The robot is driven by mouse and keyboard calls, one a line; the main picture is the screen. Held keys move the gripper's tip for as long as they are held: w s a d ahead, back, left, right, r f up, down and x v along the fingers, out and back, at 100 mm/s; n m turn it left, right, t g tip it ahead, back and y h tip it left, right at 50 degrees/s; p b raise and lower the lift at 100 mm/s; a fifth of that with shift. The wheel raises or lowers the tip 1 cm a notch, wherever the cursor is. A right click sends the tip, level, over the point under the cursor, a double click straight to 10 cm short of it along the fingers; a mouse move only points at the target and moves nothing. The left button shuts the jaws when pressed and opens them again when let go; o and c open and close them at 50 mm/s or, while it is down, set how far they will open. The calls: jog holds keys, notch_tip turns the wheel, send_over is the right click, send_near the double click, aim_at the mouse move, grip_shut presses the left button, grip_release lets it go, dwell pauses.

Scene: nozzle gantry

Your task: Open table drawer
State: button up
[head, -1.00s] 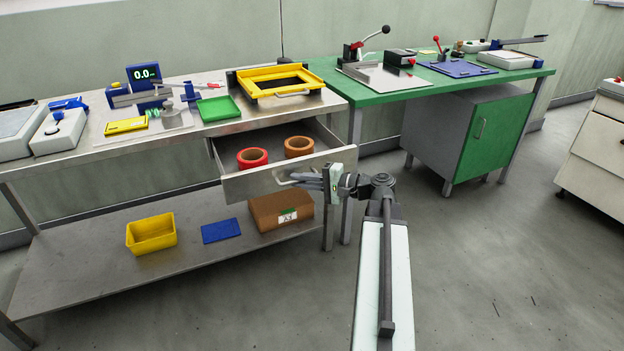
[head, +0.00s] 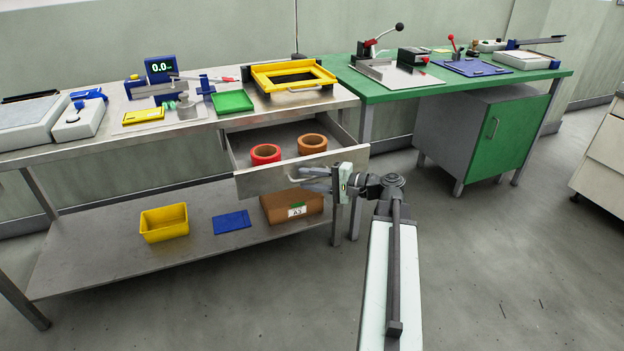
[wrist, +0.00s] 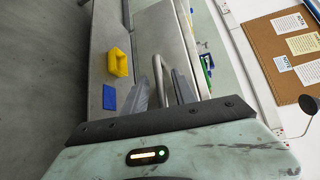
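The table drawer (head: 262,184) stands pulled out from under the metal table (head: 215,125), with a red roll (head: 265,153) and a brown roll (head: 312,144) inside. Its bar handle (wrist: 158,72) shows in the wrist view. My gripper (head: 304,178) is at the drawer front by the handle. In the wrist view my gripper (wrist: 160,82) has its two fingers apart, one on each side of the handle, with gaps beside the bar. Part of the handle is hidden by the fingers in the head view.
The lower shelf holds a yellow bin (head: 164,224), a blue plate (head: 232,222) and a cardboard box (head: 290,207). A green table (head: 400,88) with a green-doored cabinet (head: 495,135) stands to the right. The floor (head: 500,250) at the right front is clear.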

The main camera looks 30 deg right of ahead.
jog(key=shift+s+d, duration=0.2)
jog(key=p+v, duration=0.1)
jog(key=v, duration=0.6)
jog(key=shift+s, duration=0.2)
